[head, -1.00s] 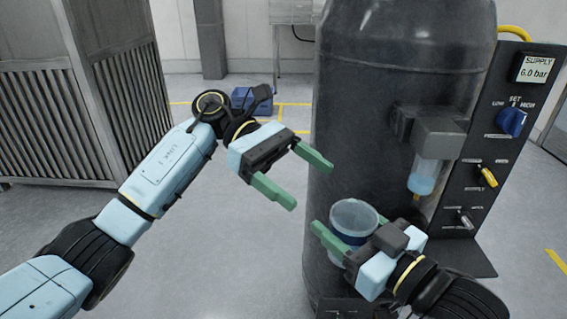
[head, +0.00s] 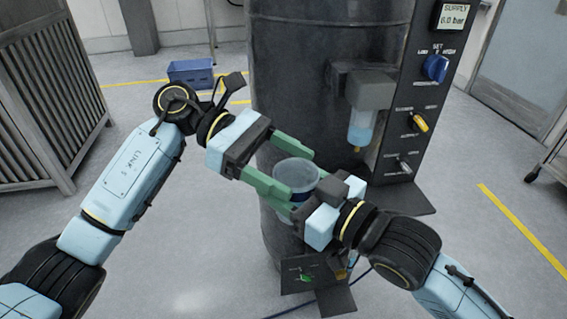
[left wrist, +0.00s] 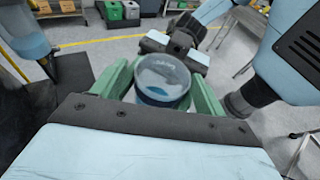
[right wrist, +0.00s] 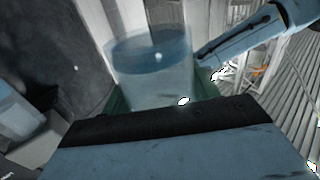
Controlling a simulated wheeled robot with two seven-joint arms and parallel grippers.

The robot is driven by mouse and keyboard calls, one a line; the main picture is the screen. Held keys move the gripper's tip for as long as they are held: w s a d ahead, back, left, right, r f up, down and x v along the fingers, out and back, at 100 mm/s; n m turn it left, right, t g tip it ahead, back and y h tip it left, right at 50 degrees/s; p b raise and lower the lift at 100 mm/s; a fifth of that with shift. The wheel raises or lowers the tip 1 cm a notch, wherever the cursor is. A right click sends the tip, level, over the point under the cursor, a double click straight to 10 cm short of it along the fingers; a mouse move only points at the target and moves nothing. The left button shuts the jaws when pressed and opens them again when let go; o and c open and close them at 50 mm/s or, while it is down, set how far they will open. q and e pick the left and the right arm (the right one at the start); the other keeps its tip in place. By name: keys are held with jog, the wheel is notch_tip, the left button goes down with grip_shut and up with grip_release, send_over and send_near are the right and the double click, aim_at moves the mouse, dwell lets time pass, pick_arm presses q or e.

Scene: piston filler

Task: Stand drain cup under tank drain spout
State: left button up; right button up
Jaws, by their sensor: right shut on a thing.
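The drain cup (head: 297,174), clear with a dark blue band, is held off the floor in front of the black tank (head: 325,55). My right gripper (head: 300,206) is shut on it from the lower right; the cup also shows in the right wrist view (right wrist: 155,70). My left gripper (head: 283,165) is open, its green fingers on either side of the cup. In the left wrist view the cup (left wrist: 162,78) sits between these fingers (left wrist: 160,85), with narrow gaps seeming to show. At the tank's foot is a low fitting with a green part (head: 305,276); I cannot clearly make out a drain spout.
A regulator with a clear blue bowl (head: 361,128) hangs on the tank's side by the black control panel (head: 408,110). A dark plate (head: 398,199) juts out below it. A blue crate (head: 190,72) stands on the floor behind.

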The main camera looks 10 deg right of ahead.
pick_arm(q)
jog(key=c, duration=0.5)
jog(key=shift+c, duration=0.7)
pick_arm(e)
jog(key=o, duration=1.1)
jog(key=shift+c, duration=0.2)
